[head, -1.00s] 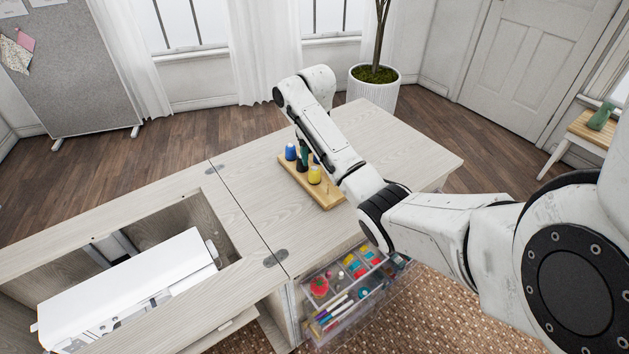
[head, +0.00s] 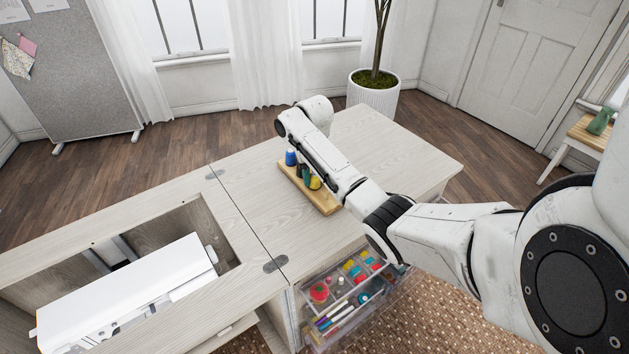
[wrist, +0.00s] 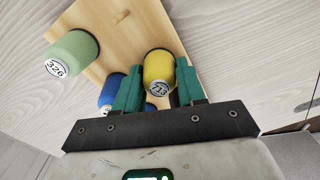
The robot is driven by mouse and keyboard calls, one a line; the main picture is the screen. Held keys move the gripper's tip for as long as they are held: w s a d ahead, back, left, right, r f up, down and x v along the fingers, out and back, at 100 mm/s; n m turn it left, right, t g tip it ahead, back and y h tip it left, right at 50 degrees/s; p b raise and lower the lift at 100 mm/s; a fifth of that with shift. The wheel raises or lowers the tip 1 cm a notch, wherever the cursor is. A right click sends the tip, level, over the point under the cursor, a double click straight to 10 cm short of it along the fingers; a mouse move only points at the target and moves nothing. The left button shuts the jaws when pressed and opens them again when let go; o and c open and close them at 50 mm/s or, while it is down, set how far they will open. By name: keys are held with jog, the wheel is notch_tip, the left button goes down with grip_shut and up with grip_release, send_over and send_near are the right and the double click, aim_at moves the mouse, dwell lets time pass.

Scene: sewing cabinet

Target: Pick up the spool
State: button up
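Several thread spools stand on a wooden board (head: 325,203) on the cabinet top. In the wrist view, a yellow spool (wrist: 158,68) with a label reading 713 shows between the two green fingers of my gripper (wrist: 158,66). The fingers are apart, and I cannot tell whether they touch it. A blue spool (wrist: 108,90) is partly hidden behind the left finger. A pale green spool (wrist: 72,52) labelled 326 is at the upper left, clear of the fingers. In the head view, the blue spool (head: 291,157) and yellow spool (head: 315,183) show beside my arm, which hides much of the gripper.
The cabinet top (head: 250,205) is clear around the board. A white machine (head: 125,290) sits in the opening at left. An open clear drawer (head: 345,290) with sewing supplies juts out at the front. A potted plant (head: 374,90) stands behind.

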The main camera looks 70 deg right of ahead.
jog(key=c, duration=0.4)
jog(key=shift+r, duration=0.1)
jog(key=shift+c, duration=0.2)
notch_tip(320, 180, up, 9)
jog(key=shift+f+p, duration=0.15)
jog(key=shift+p, duration=0.45)
jog(key=shift+r+p, duration=0.5)
jog(key=shift+r, duration=0.1)
